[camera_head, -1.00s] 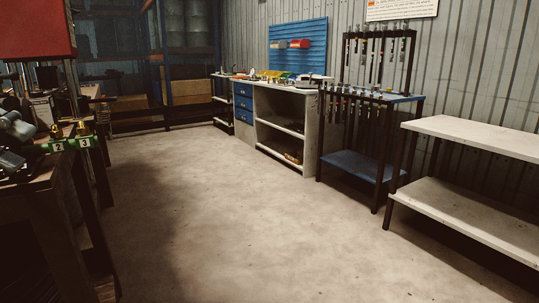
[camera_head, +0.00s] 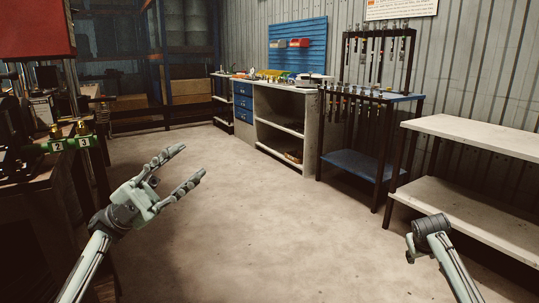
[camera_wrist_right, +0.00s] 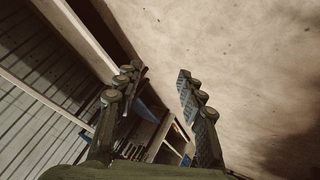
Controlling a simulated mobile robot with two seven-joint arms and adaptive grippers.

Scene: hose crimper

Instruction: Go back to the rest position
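My left gripper (camera_head: 190,169) is in the lower left of the head view, over bare floor. Its two fingers are spread apart with nothing between them. My right arm comes in at the lower right of the head view, in front of the white shelf bench; its fingers are hardly visible there. In the right wrist view my right gripper (camera_wrist_right: 160,80) shows two fingers spread apart, with only floor and furniture behind them and nothing held.
A dark workbench with a green numbered block (camera_head: 70,144) stands at the left. A white shelf bench (camera_head: 470,140) is at the right. A blue-topped rack (camera_head: 365,165) and a cabinet with blue drawers (camera_head: 243,103) line the wall. The middle floor (camera_head: 270,215) is clear.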

